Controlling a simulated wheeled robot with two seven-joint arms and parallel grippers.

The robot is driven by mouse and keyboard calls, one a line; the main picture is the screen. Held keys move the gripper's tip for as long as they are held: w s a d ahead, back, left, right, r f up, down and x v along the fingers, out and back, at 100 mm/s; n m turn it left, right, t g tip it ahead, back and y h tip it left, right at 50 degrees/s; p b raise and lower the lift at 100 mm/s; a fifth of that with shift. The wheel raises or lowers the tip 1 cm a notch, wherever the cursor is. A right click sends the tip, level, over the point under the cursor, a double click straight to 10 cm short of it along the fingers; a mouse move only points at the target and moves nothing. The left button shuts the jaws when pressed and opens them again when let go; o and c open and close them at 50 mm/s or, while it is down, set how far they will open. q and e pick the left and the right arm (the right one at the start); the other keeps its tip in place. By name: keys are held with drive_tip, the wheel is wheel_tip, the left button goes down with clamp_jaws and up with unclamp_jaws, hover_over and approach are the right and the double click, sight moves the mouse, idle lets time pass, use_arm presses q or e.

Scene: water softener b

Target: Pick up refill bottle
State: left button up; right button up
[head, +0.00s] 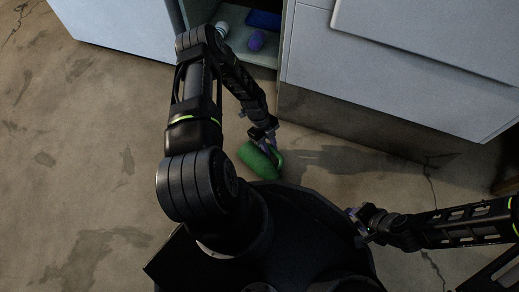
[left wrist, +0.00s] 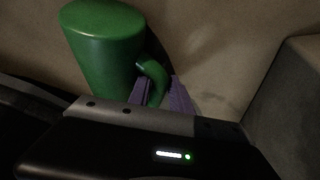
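The green refill bottle (head: 256,160) is in front of the open cabinet, close to my base. It has a loop handle. In the left wrist view the bottle (left wrist: 103,45) fills the upper left, with its flat end toward the camera. My left gripper (head: 265,138) is at its handle. In the left wrist view the purple fingers (left wrist: 160,95) of that gripper lie on both sides of the handle and appear closed on it. My right gripper (head: 358,224) is empty, apart from the bottle, with its small fingers spread.
The open cabinet (head: 262,74) holds a purple item (head: 257,40), a white item (head: 222,29) and a blue item (head: 264,19). Its door (head: 115,22) stands open at left. Grey drawer fronts (head: 400,75) are at right. The concrete floor (head: 75,150) at left is clear.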

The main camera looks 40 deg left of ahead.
use_arm(q)
clamp_jaws()
idle(0.5)
wheel_tip(320, 180, up, 10)
drive_tip(key=p, duration=0.4)
drive_tip(key=shift+w, duration=0.15)
idle(0.4)
